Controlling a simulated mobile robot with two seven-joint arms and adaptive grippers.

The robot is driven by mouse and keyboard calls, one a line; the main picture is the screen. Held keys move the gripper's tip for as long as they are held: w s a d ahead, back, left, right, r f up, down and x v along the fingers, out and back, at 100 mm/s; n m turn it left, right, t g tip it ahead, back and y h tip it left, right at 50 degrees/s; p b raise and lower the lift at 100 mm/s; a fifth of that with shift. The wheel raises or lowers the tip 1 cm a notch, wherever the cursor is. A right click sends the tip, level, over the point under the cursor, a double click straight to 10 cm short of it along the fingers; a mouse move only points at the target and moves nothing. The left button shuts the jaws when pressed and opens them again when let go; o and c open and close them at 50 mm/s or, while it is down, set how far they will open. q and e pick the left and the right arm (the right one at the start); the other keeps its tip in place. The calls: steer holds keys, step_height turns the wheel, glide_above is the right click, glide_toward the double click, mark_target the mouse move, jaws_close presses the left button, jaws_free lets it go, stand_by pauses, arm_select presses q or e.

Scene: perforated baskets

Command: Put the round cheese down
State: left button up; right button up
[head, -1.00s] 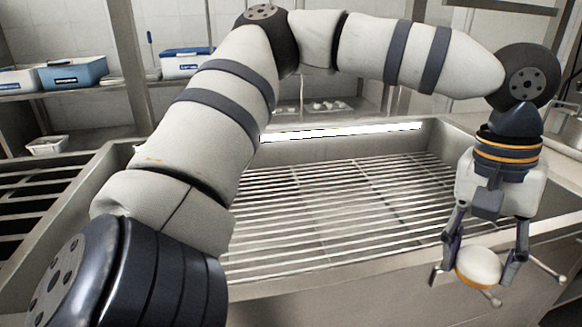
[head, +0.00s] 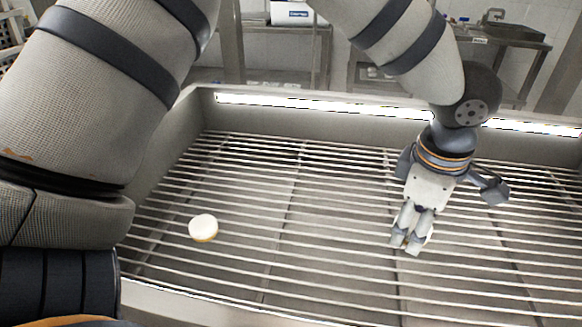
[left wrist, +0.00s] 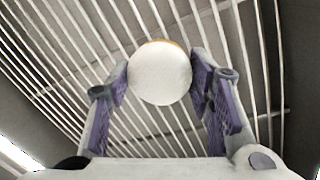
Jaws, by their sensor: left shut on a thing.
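My left gripper (head: 407,243) points down over the right half of the wire rack (head: 285,235). It is shut on a round cheese, of which only a white edge (head: 429,234) shows behind the fingers in the head view. In the left wrist view the white, disc-like cheese (left wrist: 160,73) sits between the two purple finger pads, with the rack bars beyond it. I cannot tell whether it touches the bars. A second round cheese (head: 203,227), white on top with a yellowish side, lies on the rack at the left. My right gripper is not in view.
The rack lies in a metal basin with raised walls and a bright light strip (head: 325,106) along the back. Its middle, between the gripper and the second cheese, is bare. My arm crosses the top and left of the head view.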

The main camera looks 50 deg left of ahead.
mark_target(394, 266)
arm_select(q)
steer(key=shift+w+a+f+n, duration=0.15)
steer(key=shift+w+f+n, duration=0.1)
steer(key=shift+n, duration=0.3)
steer(key=shift+w+a+f+n, duration=0.1)
steer(key=shift+w+a+n, duration=0.1)
steer(key=shift+n, duration=0.35)
steer(key=shift+f, duration=0.15)
step_height(394, 266, down, 10)
steer(key=shift+d+r+b, duration=0.1)
steer(key=shift+r+b, duration=0.1)
steer(key=shift+b, duration=0.35)
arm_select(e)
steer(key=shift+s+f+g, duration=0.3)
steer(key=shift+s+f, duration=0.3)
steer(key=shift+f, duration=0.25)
arm_select(q)
steer(key=shift+f, duration=0.1)
steer(key=o, duration=1.3)
steer(key=shift+c, duration=0.2)
steer(key=r, duration=0.4)
steer(key=s+r+p, duration=0.1)
steer(key=r, duration=0.7)
steer(key=shift+s+d+p, duration=0.25)
steer(key=shift+s+p, duration=0.1)
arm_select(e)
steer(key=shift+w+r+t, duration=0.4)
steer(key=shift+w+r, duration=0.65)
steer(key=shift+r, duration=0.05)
